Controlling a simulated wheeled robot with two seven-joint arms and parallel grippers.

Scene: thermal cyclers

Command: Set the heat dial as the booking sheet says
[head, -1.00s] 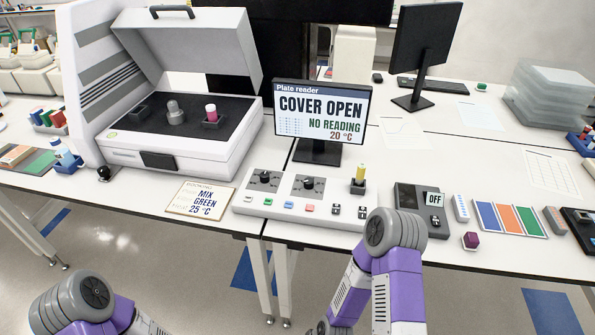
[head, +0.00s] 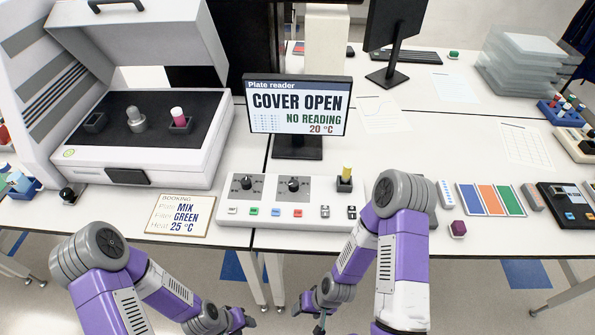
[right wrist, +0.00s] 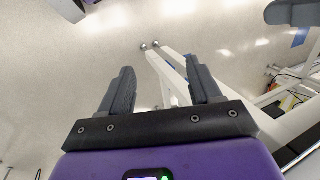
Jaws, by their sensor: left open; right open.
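The booking sheet (head: 180,216) lies on the bench and reads MIX, GREEN, Heat 25 °C. The control panel (head: 270,210) to its right carries two black dials, a left dial (head: 245,184) and a right dial (head: 293,186). Their markings are too small to read, so I cannot tell which is the heat dial. The plate reader screen (head: 298,105) reads COVER OPEN, NO READING, 20 °C. My left gripper (head: 250,315) is open, low in front of the bench. My right gripper (head: 308,316) is open, close to it on the right; its empty fingers show in the right wrist view (right wrist: 160,88).
The plate reader (head: 140,140) stands at left with its lid up and a pink-and-white tube (head: 179,116) inside. A yellow-topped piece (head: 346,176) stands at the panel's back right. My right arm covers the bench right of the panel. A colour card (head: 490,199) lies further right.

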